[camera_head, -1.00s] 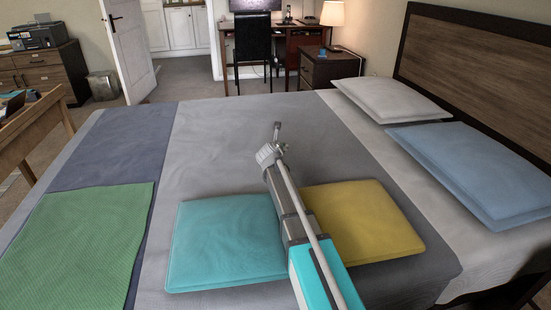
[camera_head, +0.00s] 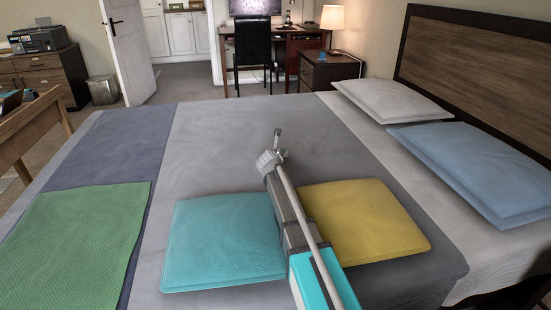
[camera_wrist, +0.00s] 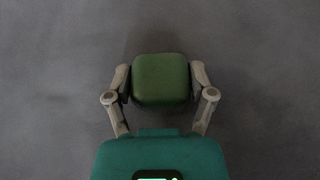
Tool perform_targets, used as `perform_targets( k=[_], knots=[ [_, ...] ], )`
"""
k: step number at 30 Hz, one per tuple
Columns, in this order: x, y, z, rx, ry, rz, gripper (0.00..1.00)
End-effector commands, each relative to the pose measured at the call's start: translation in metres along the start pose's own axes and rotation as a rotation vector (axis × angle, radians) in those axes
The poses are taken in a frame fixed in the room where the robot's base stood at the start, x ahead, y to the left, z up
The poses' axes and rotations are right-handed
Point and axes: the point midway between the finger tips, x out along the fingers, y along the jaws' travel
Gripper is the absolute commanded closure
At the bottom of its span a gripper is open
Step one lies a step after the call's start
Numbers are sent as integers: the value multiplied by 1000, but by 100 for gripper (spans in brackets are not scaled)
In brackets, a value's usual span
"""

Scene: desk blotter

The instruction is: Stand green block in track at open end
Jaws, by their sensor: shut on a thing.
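In the wrist view a green block (camera_wrist: 160,72) with rounded edges sits between the two fingers of my gripper (camera_wrist: 160,84). My gripper is shut on it, one finger against each side. A plain grey surface lies behind the block; how far below it is, I cannot tell. In the head view my arm reaches out over the bed, but the fingers and the block cannot be made out there. No track shows in either view.
The bed (camera_head: 225,140) fills the head view. A turquoise cushion (camera_head: 222,240) and a yellow cushion (camera_head: 365,222) lie on either side of my arm. A green mat (camera_head: 75,245) lies at left, and a blue pillow (camera_head: 470,165) and white pillow (camera_head: 392,100) at right.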

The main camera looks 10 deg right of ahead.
Motion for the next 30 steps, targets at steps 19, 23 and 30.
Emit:
perform_targets(
  k=[19,23,30],
  knots=[
    [1,0,-3,0,0,1,3],
    [1,1,-3,0,0,1,0],
    [1,1,-3,0,0,1,0]
  ],
)
